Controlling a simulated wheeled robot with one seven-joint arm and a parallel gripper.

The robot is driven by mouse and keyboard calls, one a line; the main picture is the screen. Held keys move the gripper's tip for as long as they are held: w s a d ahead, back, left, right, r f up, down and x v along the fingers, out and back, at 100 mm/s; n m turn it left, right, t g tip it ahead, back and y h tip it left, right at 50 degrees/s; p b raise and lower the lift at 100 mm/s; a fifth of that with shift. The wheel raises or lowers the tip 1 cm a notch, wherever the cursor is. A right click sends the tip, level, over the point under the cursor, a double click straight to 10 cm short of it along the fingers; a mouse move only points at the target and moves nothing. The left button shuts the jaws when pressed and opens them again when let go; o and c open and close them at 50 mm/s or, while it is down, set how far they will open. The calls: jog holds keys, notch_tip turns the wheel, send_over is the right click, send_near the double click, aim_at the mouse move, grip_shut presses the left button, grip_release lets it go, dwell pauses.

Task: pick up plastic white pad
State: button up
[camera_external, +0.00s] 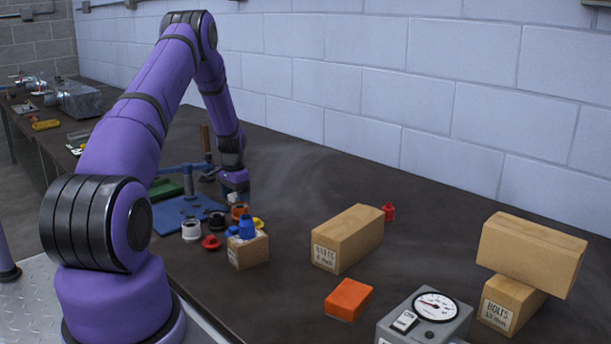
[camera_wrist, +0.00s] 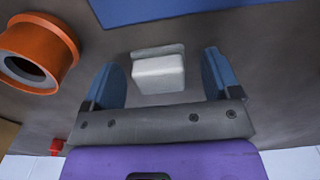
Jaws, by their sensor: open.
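The white pad (camera_wrist: 158,74) is a small pale block in the wrist view, lying on the dark bench. It shows between the two blue fingers of my gripper (camera_wrist: 164,78), which are open on either side of it with gaps left and right. In the external view my gripper (camera_external: 235,190) points down over the bench, close behind the orange ring-shaped part. A small pale patch at the gripper there may be the pad, but it is mostly hidden.
An orange ring-shaped part (camera_wrist: 40,55) lies left of the fingers in the wrist view. A blue mat (camera_external: 180,210), a white fitting (camera_external: 191,229), a red part (camera_external: 211,242) and a small carton (camera_external: 247,250) are nearby. A larger carton (camera_external: 345,240) stands to the right.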

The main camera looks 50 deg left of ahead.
jog(key=shift+c, duration=0.5)
jog(key=c, duration=0.9)
jog(key=shift+r, duration=0.1)
